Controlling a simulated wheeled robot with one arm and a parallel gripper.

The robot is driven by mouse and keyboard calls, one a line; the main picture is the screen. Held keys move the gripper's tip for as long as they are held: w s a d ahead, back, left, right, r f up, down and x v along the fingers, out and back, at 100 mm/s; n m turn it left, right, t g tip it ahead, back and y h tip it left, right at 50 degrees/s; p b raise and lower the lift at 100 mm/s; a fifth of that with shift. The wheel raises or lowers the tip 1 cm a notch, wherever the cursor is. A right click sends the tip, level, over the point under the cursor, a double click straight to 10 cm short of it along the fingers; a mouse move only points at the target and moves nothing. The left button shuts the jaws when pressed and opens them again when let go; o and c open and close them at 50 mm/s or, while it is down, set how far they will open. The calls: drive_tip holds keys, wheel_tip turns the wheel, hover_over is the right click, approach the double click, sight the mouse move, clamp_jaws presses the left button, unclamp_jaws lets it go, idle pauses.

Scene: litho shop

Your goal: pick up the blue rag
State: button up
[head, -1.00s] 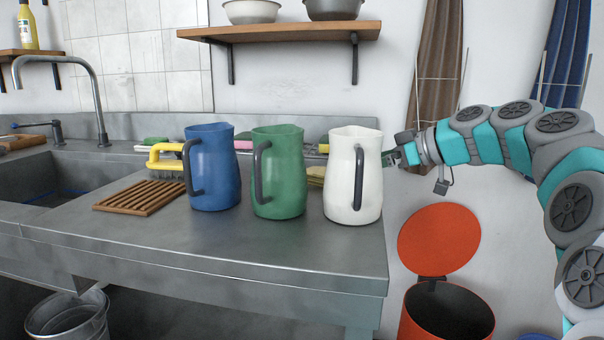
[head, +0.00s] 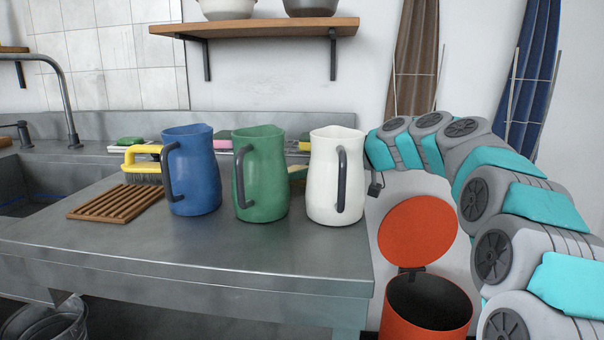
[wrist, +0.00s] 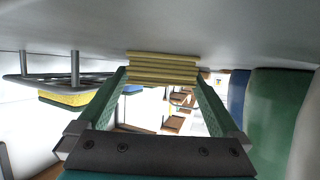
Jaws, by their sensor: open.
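I cannot make out a blue rag for certain in either view. In the wrist view, which looks upside down, a small blue patch (wrist: 132,89) shows past a folded yellow cloth stack (wrist: 162,68); I cannot tell what it is. My gripper (wrist: 163,82) is open, with its green fingers spread either side of the yellow stack, which lies at or beyond the tips; contact is unclear. In the head view a bit of the yellow stack (head: 298,174) shows behind the green jug. My gripper is hidden there behind the white jug.
Blue (head: 192,172), green (head: 261,178) and white (head: 334,180) jugs stand in a row on the steel counter (head: 200,258), close beside my gripper's path. A wooden rack (head: 115,203) and yellow brush (head: 143,157) lie left. An open red bin (head: 428,304) stands right.

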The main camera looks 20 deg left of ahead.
drive_tip(key=shift+c, duration=0.2)
drive_tip(key=c, duration=1.2)
drive_tip(key=shift+c, duration=0.2)
drive_tip(key=shift+r, duration=0.15)
